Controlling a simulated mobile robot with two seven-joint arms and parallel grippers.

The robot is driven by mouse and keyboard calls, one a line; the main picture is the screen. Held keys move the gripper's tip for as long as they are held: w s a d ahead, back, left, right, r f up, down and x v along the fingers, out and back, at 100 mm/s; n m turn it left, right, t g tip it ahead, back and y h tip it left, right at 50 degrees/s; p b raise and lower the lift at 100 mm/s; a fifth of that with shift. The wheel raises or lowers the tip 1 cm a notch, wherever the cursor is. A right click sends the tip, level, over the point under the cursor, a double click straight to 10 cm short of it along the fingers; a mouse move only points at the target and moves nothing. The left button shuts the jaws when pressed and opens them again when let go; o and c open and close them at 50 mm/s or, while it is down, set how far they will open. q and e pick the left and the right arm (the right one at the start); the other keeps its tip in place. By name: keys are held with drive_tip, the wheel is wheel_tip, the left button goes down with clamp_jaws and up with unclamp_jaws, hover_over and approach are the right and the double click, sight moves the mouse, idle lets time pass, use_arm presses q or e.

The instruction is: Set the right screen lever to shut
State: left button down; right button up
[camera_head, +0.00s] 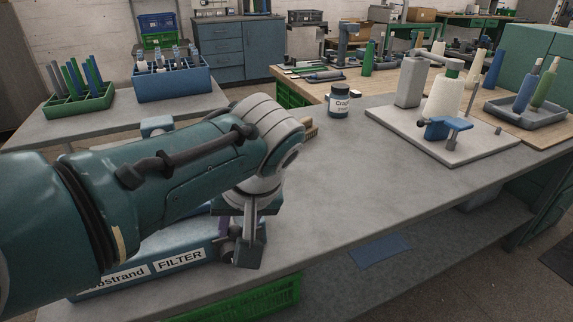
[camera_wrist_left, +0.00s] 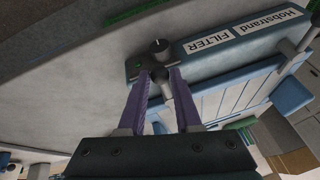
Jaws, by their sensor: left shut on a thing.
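The blue filter unit (camera_head: 130,289), labelled "Hobstrand" and "FILTER", sits on the near left of the grey table, largely covered by my left arm. My left gripper (camera_head: 248,228) points down at its right end. In the left wrist view the unit (camera_wrist_left: 262,42) appears upside down, with the label end marked FILTER nearest my gripper. The lever's exact setting is hard to tell. My right gripper is out of view.
A dark jar (camera_head: 339,100) stands behind on the table. A winder with a white cone (camera_head: 445,97) stands on a pale base plate (camera_head: 478,148) at right. The table's middle (camera_head: 340,170) is clear. A green crate (camera_head: 255,303) is below the front edge.

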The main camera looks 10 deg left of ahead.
use_arm(q)
drive_tip(key=c, duration=0.6)
unclamp_jaws()
drive_tip(key=shift+w, duration=0.1)
drive_tip(key=p+v, duration=0.4)
drive_tip(key=v, duration=0.6)
